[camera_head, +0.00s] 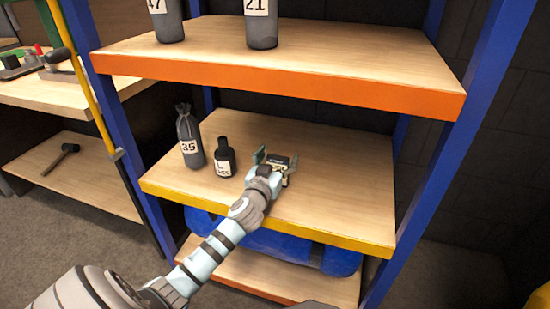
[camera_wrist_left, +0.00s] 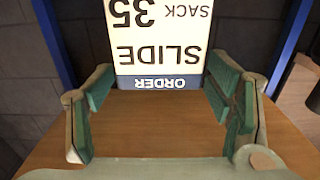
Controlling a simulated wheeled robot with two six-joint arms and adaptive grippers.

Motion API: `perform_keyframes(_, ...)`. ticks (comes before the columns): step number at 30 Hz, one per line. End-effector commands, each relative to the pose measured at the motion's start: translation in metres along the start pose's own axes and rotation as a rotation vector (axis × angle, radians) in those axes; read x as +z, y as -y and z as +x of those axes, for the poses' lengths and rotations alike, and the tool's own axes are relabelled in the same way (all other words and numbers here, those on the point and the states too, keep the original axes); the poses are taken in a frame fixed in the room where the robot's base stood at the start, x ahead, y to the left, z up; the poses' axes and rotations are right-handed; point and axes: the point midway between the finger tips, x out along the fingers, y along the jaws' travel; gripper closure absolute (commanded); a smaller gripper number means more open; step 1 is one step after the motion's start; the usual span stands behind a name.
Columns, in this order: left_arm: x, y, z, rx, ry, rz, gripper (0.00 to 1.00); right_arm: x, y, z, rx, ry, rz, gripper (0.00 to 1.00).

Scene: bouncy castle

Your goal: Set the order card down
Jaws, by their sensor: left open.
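The order card (camera_wrist_left: 160,45) is a pale card with a dark "ORDER" band. In the left wrist view it reads "SLIDE", "SACK 35" upside down. In the head view a small part of the card (camera_head: 281,162) shows at my left gripper (camera_head: 275,160), over the middle shelf (camera_head: 335,195). The left gripper (camera_wrist_left: 160,78) is open, with its green-padded fingers apart on either side of the card. Whether a finger touches the card, and how the card rests on the shelf, I cannot tell. My right gripper is out of view.
On the middle shelf, a grey sack marked 35 (camera_head: 189,135) and a dark bottle (camera_head: 224,157) stand left of the gripper. The shelf's right side is clear. The upper shelf (camera_head: 300,62) holds two more sacks. Blue posts (camera_head: 440,150) bound the rack.

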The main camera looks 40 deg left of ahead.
Motion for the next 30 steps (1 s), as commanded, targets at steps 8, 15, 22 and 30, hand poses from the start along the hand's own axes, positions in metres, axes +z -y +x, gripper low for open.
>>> perform_keyframes(8,-0.002,0.000,-0.025,0.002,0.002,0.003,0.27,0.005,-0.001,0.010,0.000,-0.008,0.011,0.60)
perform_keyframes(15,-0.002,0.000,-0.089,0.002,0.003,0.002,0.27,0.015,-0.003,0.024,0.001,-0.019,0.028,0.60)
perform_keyframes(22,-0.002,0.000,-0.120,0.000,0.001,0.000,0.27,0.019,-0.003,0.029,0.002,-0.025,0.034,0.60)
perform_keyframes(30,-0.002,0.000,-0.120,0.000,0.000,0.000,0.27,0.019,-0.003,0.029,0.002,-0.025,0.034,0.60)
